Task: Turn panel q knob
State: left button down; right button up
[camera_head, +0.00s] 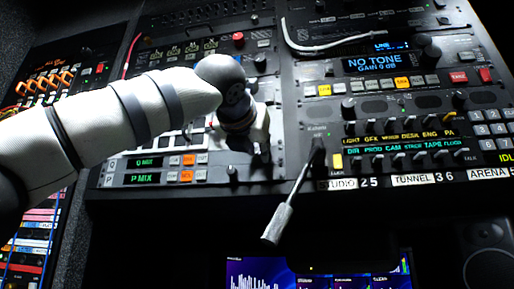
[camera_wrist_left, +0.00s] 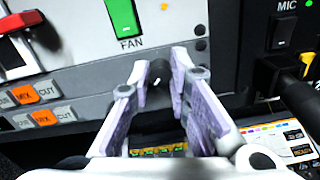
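A small dark knob (camera_wrist_left: 157,71) with a white mark shows in the left wrist view, roughly in line with the upper row of orange-and-grey buttons. The fingers of my left gripper (camera_wrist_left: 160,77) are parted, one on each side of the knob. Narrow gaps seem to show beside it; contact is not clear. In the head view, my left wrist covers the fingers. The Q MIX display (camera_head: 146,162) is lit above the P MIX display (camera_head: 146,178). A small black knob (camera_head: 232,171) shows right of the P MIX row; whether it is the same knob cannot be told.
A gooseneck microphone (camera_head: 278,223) juts out right of my gripper. A lit monitor (camera_head: 262,272) is below the panel.

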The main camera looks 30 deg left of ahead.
pick_arm(q)
jog(key=shift+m, duration=0.3)
jog(key=m, duration=1.6)
jog(key=shift+f, duration=0.1)
jog(key=m, duration=0.3)
jog(key=shift+m+y, duration=0.3)
jog(key=m, duration=0.6)
dwell(0.3)
jog(key=c, duration=1.5)
grip_release()
